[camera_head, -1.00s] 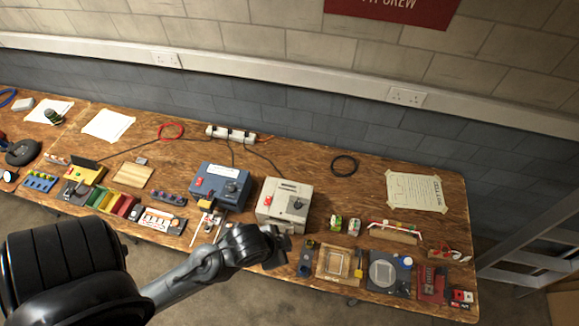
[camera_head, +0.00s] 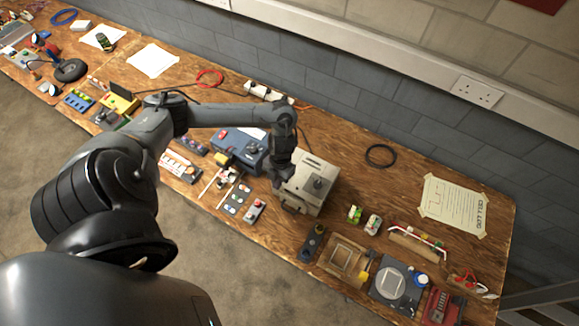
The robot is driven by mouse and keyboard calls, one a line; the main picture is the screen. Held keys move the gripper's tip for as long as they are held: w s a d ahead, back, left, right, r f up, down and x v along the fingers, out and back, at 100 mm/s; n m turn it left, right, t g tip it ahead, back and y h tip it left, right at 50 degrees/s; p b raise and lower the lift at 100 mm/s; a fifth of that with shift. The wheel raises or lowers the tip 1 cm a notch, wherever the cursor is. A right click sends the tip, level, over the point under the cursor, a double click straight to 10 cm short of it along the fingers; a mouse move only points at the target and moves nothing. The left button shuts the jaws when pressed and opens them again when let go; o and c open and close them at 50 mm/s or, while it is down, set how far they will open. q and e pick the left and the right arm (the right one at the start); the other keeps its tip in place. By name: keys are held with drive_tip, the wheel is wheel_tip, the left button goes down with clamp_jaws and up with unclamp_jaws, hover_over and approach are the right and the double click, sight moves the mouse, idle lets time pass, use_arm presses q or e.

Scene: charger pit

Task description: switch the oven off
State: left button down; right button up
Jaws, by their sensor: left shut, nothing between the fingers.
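The beige box (camera_head: 319,169) with a dark knob (camera_head: 318,184) on its sloped front stands at mid-table; it looks like the oven. A red switch left of its knob, seen earlier, is now hidden behind my left gripper. My left gripper (camera_head: 284,184) is shut and empty, pointing down at the left side of the beige box's front. I cannot tell whether it touches the box. My right gripper is not in view.
A blue box (camera_head: 236,141) with a red switch stands just left of the beige box, partly behind my left arm. A small panel with a red button (camera_head: 255,207) lies in front. A black cable ring (camera_head: 380,155) and wooden parts lie to the right.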

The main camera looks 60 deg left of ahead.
use_arm(q)
drive_tip(key=w+a+r+t+y+b, duration=0.1)
drive_tip(key=w+a+r+t, duration=0.1)
drive_tip(key=w+a+r, duration=0.3)
drive_tip(key=w+a, duration=0.3)
drive_tip(key=shift+w+r+n+y+b, duration=0.2)
drive_tip(key=shift+r+n+y+b, duration=0.1)
drive_tip(key=shift+r+b, duration=0.1)
drive_tip(key=shift+d+f, duration=0.1)
drive_tip(key=shift+f, duration=0.05)
wheel_tip(320, 180, down, 12)
drive_tip(key=shift+b, duration=0.85)
drive_tip(key=shift+f, duration=0.9)
